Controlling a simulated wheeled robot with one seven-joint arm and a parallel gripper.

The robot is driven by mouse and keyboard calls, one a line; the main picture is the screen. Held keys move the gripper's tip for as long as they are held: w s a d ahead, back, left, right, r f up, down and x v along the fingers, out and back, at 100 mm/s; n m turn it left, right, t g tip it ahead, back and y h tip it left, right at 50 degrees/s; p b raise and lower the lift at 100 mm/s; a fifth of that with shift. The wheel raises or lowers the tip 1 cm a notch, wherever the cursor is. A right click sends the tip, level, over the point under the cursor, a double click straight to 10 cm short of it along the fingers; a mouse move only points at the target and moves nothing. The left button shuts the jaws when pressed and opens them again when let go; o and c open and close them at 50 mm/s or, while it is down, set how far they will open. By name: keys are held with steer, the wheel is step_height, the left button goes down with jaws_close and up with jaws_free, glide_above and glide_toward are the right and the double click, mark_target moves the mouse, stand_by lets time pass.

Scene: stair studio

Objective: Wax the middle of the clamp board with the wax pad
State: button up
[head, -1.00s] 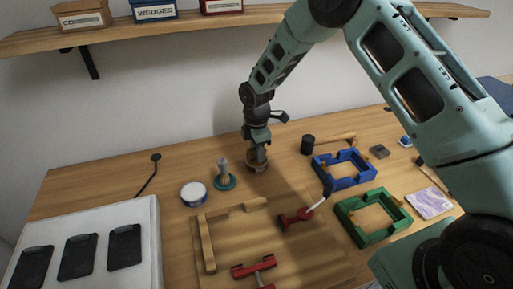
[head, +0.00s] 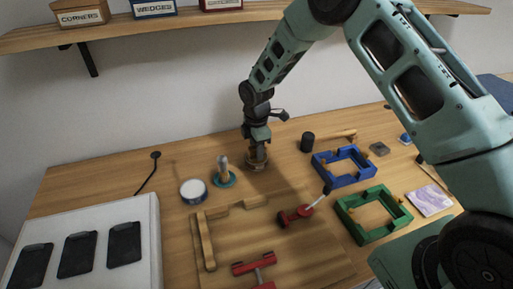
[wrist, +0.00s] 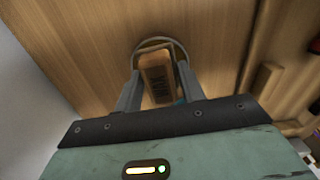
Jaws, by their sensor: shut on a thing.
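The wax pad (head: 257,166) stands on the wooden bench near the back, a round base with a wooden upright handle. My gripper (head: 257,155) is over it, pointing down. The pad's round rim shows beyond the handle. The base looks on or very near the bench. The clamp board (head: 285,238) lies in front, with wooden strips along its left and back edges and red clamps at its right and front. Its middle is bare.
Left of the wax pad stand a teal-based tool with an upright handle (head: 224,177) and a round white tin (head: 193,191). Blue (head: 343,180) and green (head: 372,226) frames lie right. A white panel with dark plates (head: 145,235) fills the front left. A shelf (head: 110,30) hangs above.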

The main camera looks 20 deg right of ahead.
steer(key=shift+f, duration=0.4)
stand_by(1.2)
steer(key=shift+r+p, duration=2.1)
steer(key=shift+r, duration=1.5)
steer(key=shift+f, duration=0.1)
steer(key=shift+s+d+f, duration=0.1)
steer(key=shift+d, duration=0.05)
steer(key=s+d+f+m+b, duration=0.1)
steer(key=s+d+m, duration=0.2)
steer(key=m, duration=0.3)
steer(key=s+d+f+m+b, duration=0.1)
steer(key=s+d+m+b, duration=0.1)
steer(key=s+d+m, duration=0.2)
steer(key=s+d+f+m+b, duration=0.2)
steer(key=s+d+m, duration=0.2)
steer(key=m, duration=0.4)
steer(key=shift+d+m, duration=0.35)
steer(key=shift+m, duration=0.05)
steer(key=shift+s+r, duration=0.1)
